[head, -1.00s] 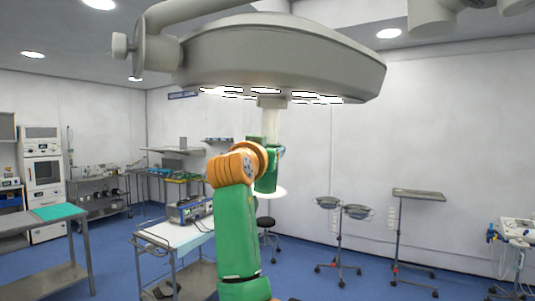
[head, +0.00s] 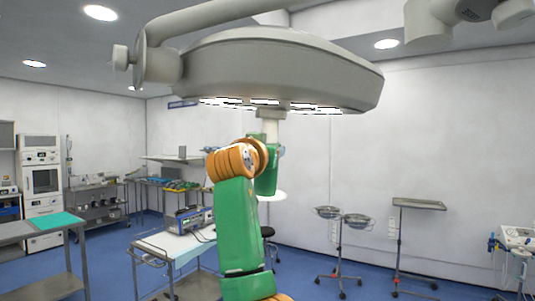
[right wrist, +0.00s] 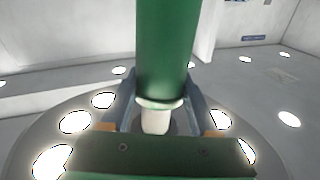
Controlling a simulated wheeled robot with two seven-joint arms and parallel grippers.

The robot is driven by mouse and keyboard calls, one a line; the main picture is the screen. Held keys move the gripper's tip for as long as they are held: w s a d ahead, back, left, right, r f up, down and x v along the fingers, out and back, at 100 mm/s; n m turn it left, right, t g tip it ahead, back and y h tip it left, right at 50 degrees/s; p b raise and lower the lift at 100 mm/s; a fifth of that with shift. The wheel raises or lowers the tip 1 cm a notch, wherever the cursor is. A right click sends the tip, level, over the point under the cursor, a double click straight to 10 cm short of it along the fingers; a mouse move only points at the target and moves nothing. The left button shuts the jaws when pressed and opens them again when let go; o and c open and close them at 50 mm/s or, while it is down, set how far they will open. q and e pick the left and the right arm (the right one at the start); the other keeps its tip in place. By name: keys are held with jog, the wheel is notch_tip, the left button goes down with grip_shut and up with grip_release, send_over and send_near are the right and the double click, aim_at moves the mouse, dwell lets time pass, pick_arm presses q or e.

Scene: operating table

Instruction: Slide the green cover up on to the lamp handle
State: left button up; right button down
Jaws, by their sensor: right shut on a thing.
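The surgical lamp (head: 280,70) hangs overhead, with its pale handle (head: 270,119) pointing down from the middle of its underside. In the right wrist view the green cover (right wrist: 167,50) is a large cylinder with a pale rim. The white handle (right wrist: 155,123) shows between that rim and the lamp, in line with the cover, which appears to be around part of it. My right gripper (right wrist: 160,103) is shut on the cover, one grey-blue finger on each side. In the head view my arm largely hides the grip. My left gripper is out of view.
A trolley (head: 160,245) with a device stands below left of my arm. Instrument stands (head: 340,214) and a tray stand (head: 418,204) are at the right by the wall. The lamp head is close above my right gripper.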

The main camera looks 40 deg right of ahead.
jog(key=shift+r, duration=0.25)
jog(key=shift+c, duration=0.3)
grip_release()
jog(key=shift+s, duration=0.1)
jog(key=b+v, duration=0.4)
jog(key=v, duration=0.3)
jog(key=shift+a, duration=0.1)
